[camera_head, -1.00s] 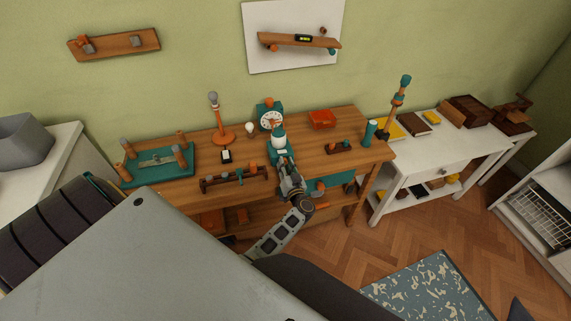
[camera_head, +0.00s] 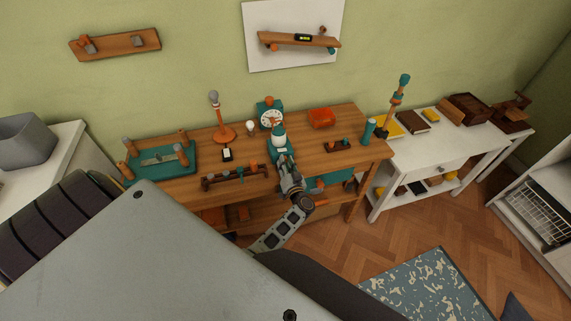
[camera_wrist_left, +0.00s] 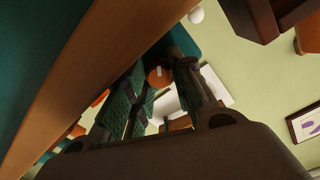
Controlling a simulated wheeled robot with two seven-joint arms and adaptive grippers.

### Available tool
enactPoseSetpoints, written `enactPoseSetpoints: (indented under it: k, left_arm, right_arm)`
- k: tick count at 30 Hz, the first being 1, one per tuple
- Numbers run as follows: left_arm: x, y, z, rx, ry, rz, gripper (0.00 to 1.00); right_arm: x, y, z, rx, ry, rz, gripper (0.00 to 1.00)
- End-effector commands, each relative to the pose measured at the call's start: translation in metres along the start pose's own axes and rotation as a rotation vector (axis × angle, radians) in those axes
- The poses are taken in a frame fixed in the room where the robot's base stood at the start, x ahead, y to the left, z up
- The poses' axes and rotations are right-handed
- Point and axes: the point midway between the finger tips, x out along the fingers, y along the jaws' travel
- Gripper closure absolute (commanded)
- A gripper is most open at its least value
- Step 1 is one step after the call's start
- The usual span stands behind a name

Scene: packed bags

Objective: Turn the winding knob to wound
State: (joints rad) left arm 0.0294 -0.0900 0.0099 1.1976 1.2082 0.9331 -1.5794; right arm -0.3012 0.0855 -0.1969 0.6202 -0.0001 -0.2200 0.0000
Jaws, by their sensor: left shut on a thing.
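A teal device with a white domed top (camera_head: 279,141) stands on the wooden workbench. My left gripper (camera_head: 286,172) is at its front, close against it, and hides its lower part in the head view. In the left wrist view an orange round knob (camera_wrist_left: 159,75) with a pale mark shows between the two fingers of my left gripper (camera_wrist_left: 160,95), beside a teal body (camera_wrist_left: 184,32). The gripper is shut on this knob, which I take to be the winding knob. Its exact turn position cannot be read. My right gripper is not in view.
A teal clock (camera_head: 270,115) stands just behind the device. A wooden rack (camera_head: 235,178) lies to the left, and an orange box (camera_head: 321,117) and small wooden block (camera_head: 339,146) to the right. An orange lamp stand (camera_head: 223,134) and a teal tray (camera_head: 160,160) are further left.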

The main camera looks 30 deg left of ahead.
Motion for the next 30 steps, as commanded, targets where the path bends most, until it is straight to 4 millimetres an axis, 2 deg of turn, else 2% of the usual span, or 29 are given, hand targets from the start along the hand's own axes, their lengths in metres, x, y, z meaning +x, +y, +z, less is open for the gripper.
enactPoseSetpoints:
  k: [2,3,7,14,20,30]
  left_arm:
    - [0.001,0.000,-0.001,-0.001,0.002,-0.001,1.00]
    - [0.001,0.000,-0.001,-0.001,0.002,-0.001,0.71]
    - [0.000,0.000,-0.001,-0.001,0.002,-0.001,0.54]
    - [0.000,0.000,0.000,-0.001,0.001,0.000,0.53]
    - [-0.002,0.000,0.000,0.000,-0.001,0.001,0.53]
    - [-0.025,0.001,0.002,0.000,-0.003,0.002,0.53]
  right_arm:
    - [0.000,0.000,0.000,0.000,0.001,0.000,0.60]
    - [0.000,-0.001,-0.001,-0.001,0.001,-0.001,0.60]
    - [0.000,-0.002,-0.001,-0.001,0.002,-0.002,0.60]
    - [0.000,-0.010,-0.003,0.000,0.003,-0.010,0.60]
    - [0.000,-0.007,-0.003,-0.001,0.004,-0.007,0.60]
    - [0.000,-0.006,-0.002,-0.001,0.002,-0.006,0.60]
